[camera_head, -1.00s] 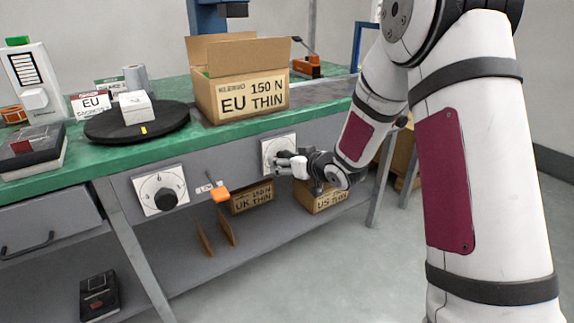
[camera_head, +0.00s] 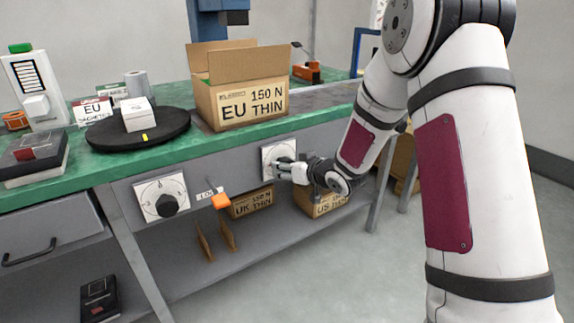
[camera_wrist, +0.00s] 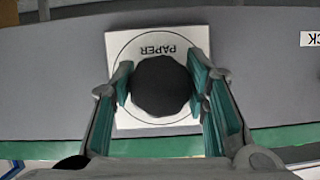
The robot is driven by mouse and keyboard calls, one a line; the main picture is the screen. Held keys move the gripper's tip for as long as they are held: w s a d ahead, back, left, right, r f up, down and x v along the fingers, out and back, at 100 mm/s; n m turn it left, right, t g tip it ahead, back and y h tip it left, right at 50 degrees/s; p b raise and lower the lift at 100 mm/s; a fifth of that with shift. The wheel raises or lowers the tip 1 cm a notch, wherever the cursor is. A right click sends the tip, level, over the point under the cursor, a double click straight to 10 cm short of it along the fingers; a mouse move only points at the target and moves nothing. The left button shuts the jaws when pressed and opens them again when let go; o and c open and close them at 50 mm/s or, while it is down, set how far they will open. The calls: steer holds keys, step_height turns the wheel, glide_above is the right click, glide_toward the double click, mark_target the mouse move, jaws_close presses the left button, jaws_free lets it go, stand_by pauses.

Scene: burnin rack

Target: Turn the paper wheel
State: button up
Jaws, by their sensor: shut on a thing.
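The paper wheel (camera_wrist: 160,88) is a dark round knob on a white square plate (camera_wrist: 160,44) marked PAPER, upside down in the wrist view. The plate also shows on the bench's front panel in the head view (camera_head: 279,148). My gripper (camera_wrist: 163,92) has its two teal-padded fingers on either side of the knob and is shut on it. In the head view my gripper (camera_head: 284,166) reaches the plate from the right and hides most of the knob.
A second dial (camera_head: 161,197) with a black knob is at left on the same panel. An orange-tipped lever (camera_head: 220,201) sticks out between the dials. Cardboard boxes (camera_head: 321,204) stand on the shelf below. An EU THIN box (camera_head: 241,103) stands on the green bench top.

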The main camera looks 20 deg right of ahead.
steer(key=m+p, duration=0.1)
steer(key=p, duration=0.1)
steer(key=m+y+p, duration=0.1)
steer(key=p, duration=0.2)
steer(key=shift+d+r+m+g+y, duration=0.1)
steer(key=shift+r+m+g+y, duration=0.1)
steer(key=shift+m+g+y, duration=0.1)
steer(key=m+y+p, duration=0.1)
steer(key=m+p, duration=0.1)
steer(key=p, duration=0.2)
steer(key=shift+f+m+y, duration=0.1)
steer(key=shift+m+y, duration=0.2)
steer(key=shift+y, duration=0.1)
steer(key=shift+p, duration=0.35)
steer(key=o, duration=1.1)
steer(key=shift+f, duration=0.1)
steer(key=shift+o, duration=0.2)
steer(key=shift+s, duration=0.1)
steer(key=v, duration=1.1)
steer(key=shift+s+d, duration=0.15)
steer(key=shift+s, duration=0.15)
